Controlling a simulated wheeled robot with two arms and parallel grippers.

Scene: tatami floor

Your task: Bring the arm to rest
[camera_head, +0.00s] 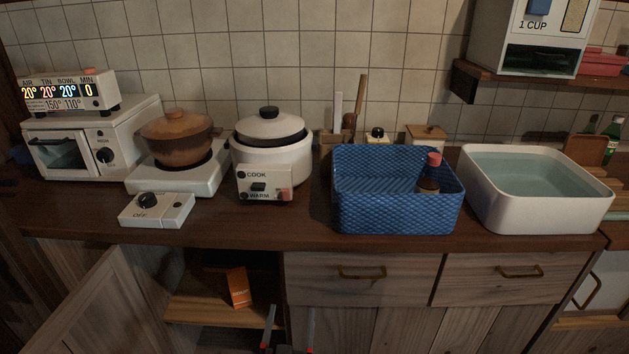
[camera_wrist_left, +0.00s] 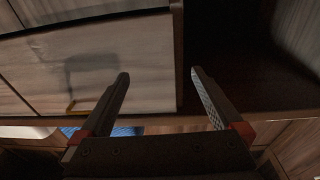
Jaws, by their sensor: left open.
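My left gripper (camera_head: 291,310) shows at the bottom edge of the head view, low in front of the cabinet, between the open compartment and the wooden drawer (camera_head: 362,290). Its two fingers are apart with nothing between them. The left wrist view also shows the open, empty fingers (camera_wrist_left: 159,73), with a drawer front (camera_wrist_left: 120,65) and the dark cabinet opening (camera_wrist_left: 235,65) beyond them. Most of the left arm is hidden below the head view. My right gripper is in neither view.
The cabinet door (camera_head: 95,305) stands open at the left. An orange box (camera_head: 238,287) is on the shelf inside. The counter holds a rice cooker (camera_head: 270,160), a clay pot (camera_head: 177,140), a blue basket (camera_head: 397,213) with a bottle (camera_head: 430,172), and a white water basin (camera_head: 540,213).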

